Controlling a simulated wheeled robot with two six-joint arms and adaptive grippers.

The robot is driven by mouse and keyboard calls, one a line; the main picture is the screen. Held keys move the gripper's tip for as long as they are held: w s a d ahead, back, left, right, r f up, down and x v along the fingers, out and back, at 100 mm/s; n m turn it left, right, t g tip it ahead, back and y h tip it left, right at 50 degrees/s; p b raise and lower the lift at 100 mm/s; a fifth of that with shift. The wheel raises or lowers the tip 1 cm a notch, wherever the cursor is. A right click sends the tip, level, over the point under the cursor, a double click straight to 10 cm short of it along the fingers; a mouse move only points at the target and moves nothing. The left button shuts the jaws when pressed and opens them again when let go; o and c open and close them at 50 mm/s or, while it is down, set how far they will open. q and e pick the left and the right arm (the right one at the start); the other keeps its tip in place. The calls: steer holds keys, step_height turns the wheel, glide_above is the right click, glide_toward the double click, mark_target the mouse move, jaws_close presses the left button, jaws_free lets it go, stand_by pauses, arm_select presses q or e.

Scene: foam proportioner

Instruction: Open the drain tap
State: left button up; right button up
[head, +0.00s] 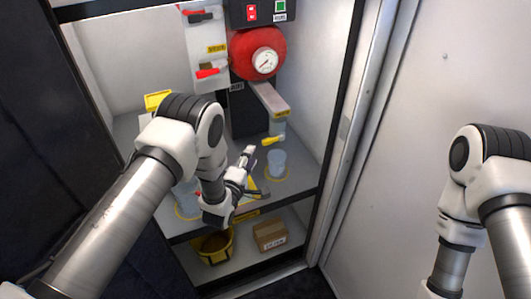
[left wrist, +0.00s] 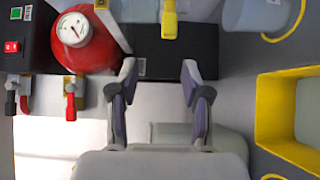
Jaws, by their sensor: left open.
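A tap with a yellow lever (head: 272,140) sits low below the red tank, above a pale cup (head: 277,163); I take it to be the drain tap. The yellow lever (left wrist: 169,20) also shows at the top of the left wrist view, beyond the fingertips. My left gripper (head: 254,172) is open and empty in front of the shelf, a little to the left of the cup and below the lever. Its two fingers (left wrist: 159,78) stand apart in the left wrist view, not touching the lever. My right gripper is out of view; only its arm shows.
A yellow bin (head: 215,246) and cardboard box (head: 270,235) stand on the lower shelf. Cabinet walls and a door frame (head: 350,140) close off the right side.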

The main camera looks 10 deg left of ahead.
mark_target(266, 144)
arm_select(q)
steer(key=shift+h, duration=0.3)
steer(key=w+d, duration=0.1)
steer(key=w, duration=0.1)
steer(key=w+d+f, duration=0.1)
steer(key=w, duration=0.2)
steer(key=w+d, duration=0.1)
steer(key=w, duration=0.2)
steer(key=shift+d+f, duration=0.15)
steer(key=shift+f, duration=0.05)
steer(key=shift+s, duration=0.1)
jaws_close()
